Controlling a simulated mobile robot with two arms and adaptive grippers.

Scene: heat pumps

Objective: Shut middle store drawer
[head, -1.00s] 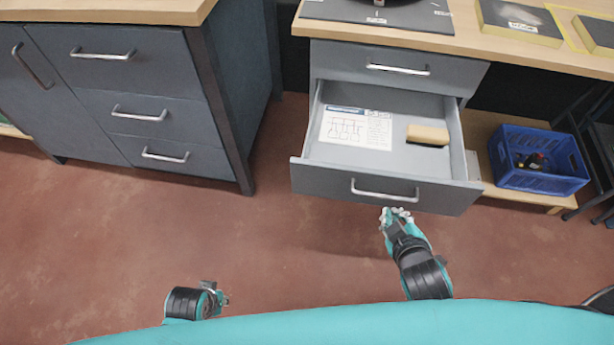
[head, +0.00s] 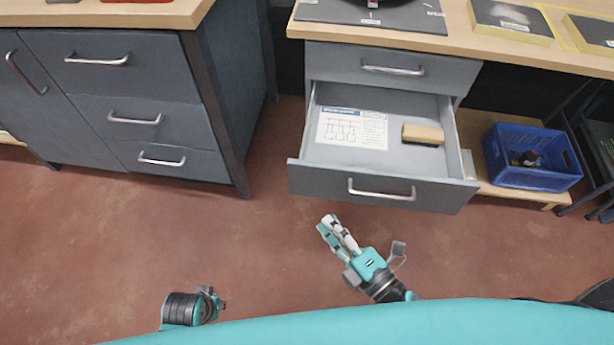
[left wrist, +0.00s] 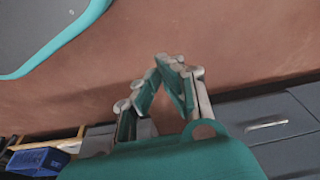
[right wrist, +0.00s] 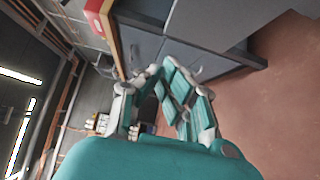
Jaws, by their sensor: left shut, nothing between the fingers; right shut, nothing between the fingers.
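The middle store drawer (head: 300,181) stands pulled out below a closed upper drawer (head: 343,66) in the grey unit at the right. It has a silver bar handle (head: 381,190). Inside lie a printed sheet (head: 351,129) and a tan-topped block (head: 423,134). My right gripper (head: 329,222) is shut and empty, in front of and below the drawer front, apart from it; its fingers also show in the right wrist view (right wrist: 172,78). My left gripper (head: 221,302) is low at the bottom left, far from the drawer. The left wrist view shows its fingers (left wrist: 165,62) shut and empty.
A blue crate (head: 533,178) with dark items sits on a low wooden shelf right of the drawer. A dark cabinet (head: 140,80) with closed drawers stands at the left. The red-brown floor (head: 270,240) before the drawer is clear.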

